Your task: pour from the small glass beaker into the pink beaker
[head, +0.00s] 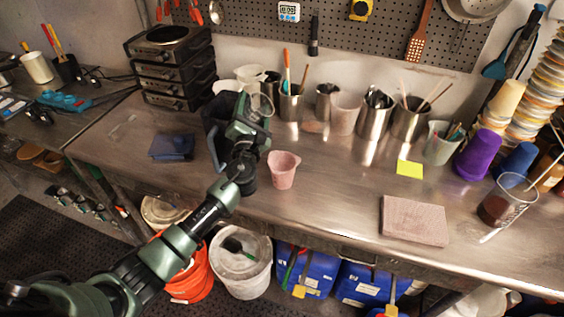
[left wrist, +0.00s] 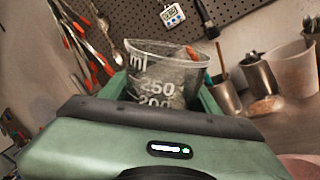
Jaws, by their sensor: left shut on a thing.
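The small glass beaker (left wrist: 160,78) is clear with white "ml", "250" and "200" marks. My left gripper (head: 258,112) is shut on it, and the beaker sits between the fingers in the left wrist view. In the head view, the gripper mostly hides it. The beaker looks slightly tilted in the wrist view; its contents cannot be made out. The pink beaker (head: 284,170) stands upright on the steel bench, below and right of the gripper, apart from it. A pink edge (left wrist: 302,165) shows at the wrist view's lower right. My right gripper is out of view.
A dark pitcher (head: 215,138) stands just left of the gripper, partly hidden. A blue box (head: 171,147) lies further left. Steel cups with tools (head: 374,115) line the back. A pinkish slab (head: 414,221) and yellow note (head: 409,169) lie right; bench between is clear.

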